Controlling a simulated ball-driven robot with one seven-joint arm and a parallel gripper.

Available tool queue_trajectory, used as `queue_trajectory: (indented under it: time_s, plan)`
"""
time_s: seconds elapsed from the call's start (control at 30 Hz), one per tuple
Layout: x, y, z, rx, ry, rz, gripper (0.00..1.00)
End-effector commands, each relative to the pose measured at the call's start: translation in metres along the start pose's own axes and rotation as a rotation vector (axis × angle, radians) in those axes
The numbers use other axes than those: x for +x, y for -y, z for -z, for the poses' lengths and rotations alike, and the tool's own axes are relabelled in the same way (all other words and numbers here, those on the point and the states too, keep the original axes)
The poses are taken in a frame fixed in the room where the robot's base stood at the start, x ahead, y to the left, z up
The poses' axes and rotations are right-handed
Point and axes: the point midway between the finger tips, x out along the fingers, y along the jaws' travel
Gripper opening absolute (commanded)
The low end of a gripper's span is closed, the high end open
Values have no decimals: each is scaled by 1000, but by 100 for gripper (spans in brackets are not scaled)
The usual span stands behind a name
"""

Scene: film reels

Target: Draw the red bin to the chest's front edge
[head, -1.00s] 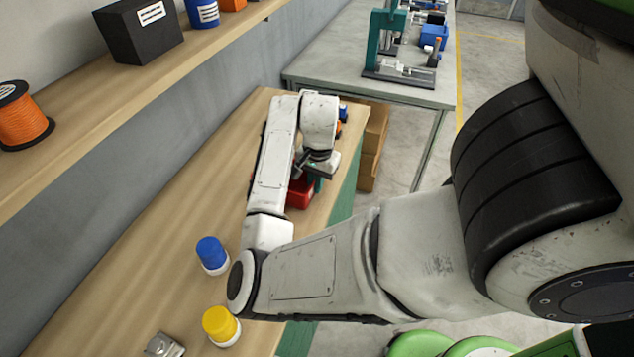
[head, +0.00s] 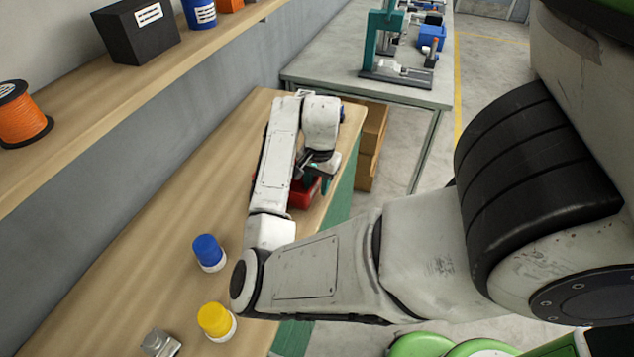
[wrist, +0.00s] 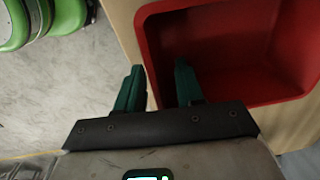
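The red bin (head: 303,197) sits on the wooden top of the chest (head: 160,245), close to its green-sided front edge, partly hidden behind my arm. In the wrist view the bin (wrist: 230,55) is empty as far as it shows, with part cut off by the frame. My gripper (wrist: 158,68) has its two teal fingers apart. The bin's near wall lies between them, one finger outside and one over the inside, with gaps showing. In the head view my gripper (head: 318,184) is at the bin's front-edge side.
A blue-capped jar (head: 208,252), a yellow-capped jar (head: 216,322) and a small metal part (head: 160,343) stand on the chest's near end. A shelf (head: 90,110) runs along the wall. A grey bench (head: 350,82) stands beyond. Floor lies beside the chest's front.

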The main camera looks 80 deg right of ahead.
Motion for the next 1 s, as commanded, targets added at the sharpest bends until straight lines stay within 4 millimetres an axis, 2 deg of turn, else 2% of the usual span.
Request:
queue_trajectory:
  time_s: [0.27, 0.37, 0.7, 0.9, 1.0]
  plan:
    - [-5, 0, 0, 1, -2, 1, 37]
    - [-17, 1, 1, 0, -2, 2, 37]
    - [-84, 2, 0, 3, 1, 6, 37]
    - [-103, 1, 0, 2, 0, 3, 37]
    - [-107, 0, 0, 0, 0, 1, 37]
